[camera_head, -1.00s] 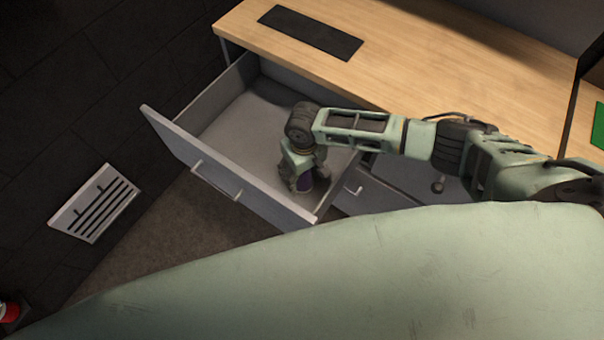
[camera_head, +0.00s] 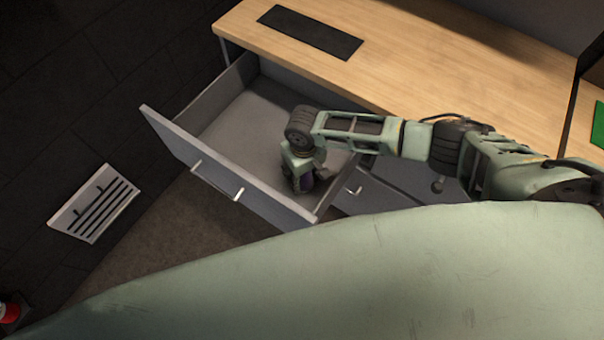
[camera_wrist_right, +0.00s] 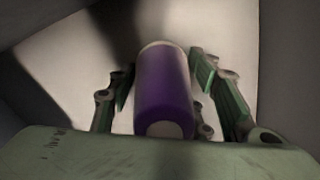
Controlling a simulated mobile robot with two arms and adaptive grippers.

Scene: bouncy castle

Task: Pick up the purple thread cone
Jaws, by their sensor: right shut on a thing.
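The purple thread cone (camera_wrist_right: 163,90) stands between the fingers of my right gripper (camera_wrist_right: 163,85) in the right wrist view, its pale end toward the camera. In the head view my right gripper (camera_head: 303,182) reaches down into the open drawer, near its front right corner. It is shut on the purple thread cone (camera_head: 307,182), which is mostly hidden by the fingers. I cannot tell whether the cone is clear of the drawer floor. My left gripper is not in view.
The grey drawer (camera_head: 215,172) is pulled out under a wooden desk (camera_head: 425,60). A dark flat pad (camera_head: 310,32) lies on the desk. The drawer walls stand close around my right gripper. A white vent (camera_head: 93,203) is at the left.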

